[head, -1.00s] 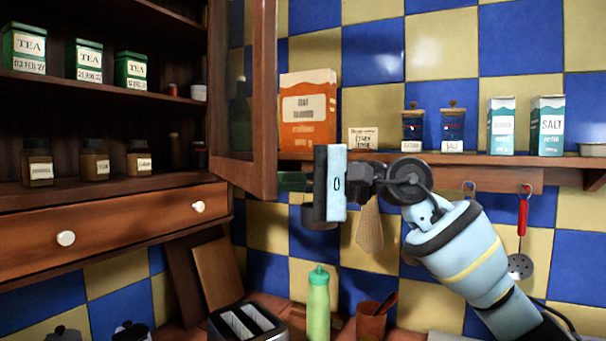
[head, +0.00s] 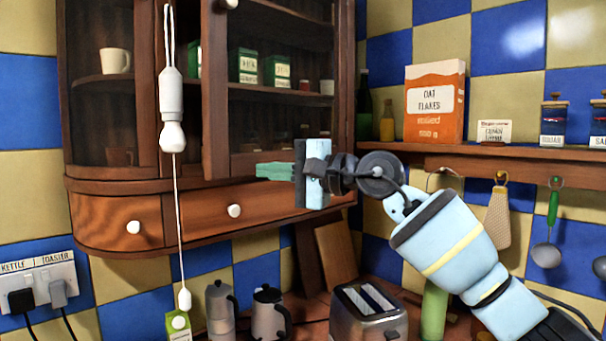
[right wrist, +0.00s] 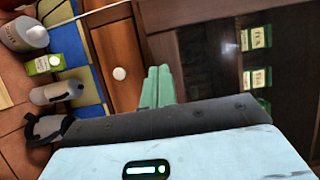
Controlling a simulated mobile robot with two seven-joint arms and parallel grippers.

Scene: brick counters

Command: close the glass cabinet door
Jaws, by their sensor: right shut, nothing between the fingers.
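The glass cabinet door (head: 216,100) is on the wooden wall cabinet in the head view. Its free left edge appears to stand slightly out from the cabinet front, and green tea tins (head: 243,65) show through the glass. My right gripper (head: 258,171) has its green fingers together and empty, at the door's lower rail just above the drawer. I cannot tell whether the fingertips touch the door. In the right wrist view the shut fingers (right wrist: 157,88) point towards the cabinet, with tea tins (right wrist: 257,38) at the right. My left gripper is not in view.
A white pull cord (head: 172,110) hangs in front of the cabinet's left part. Below are a toaster (head: 368,312) and coffee pots (head: 270,312) on the counter. A shelf at right holds an oat flakes box (head: 434,105) and jars.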

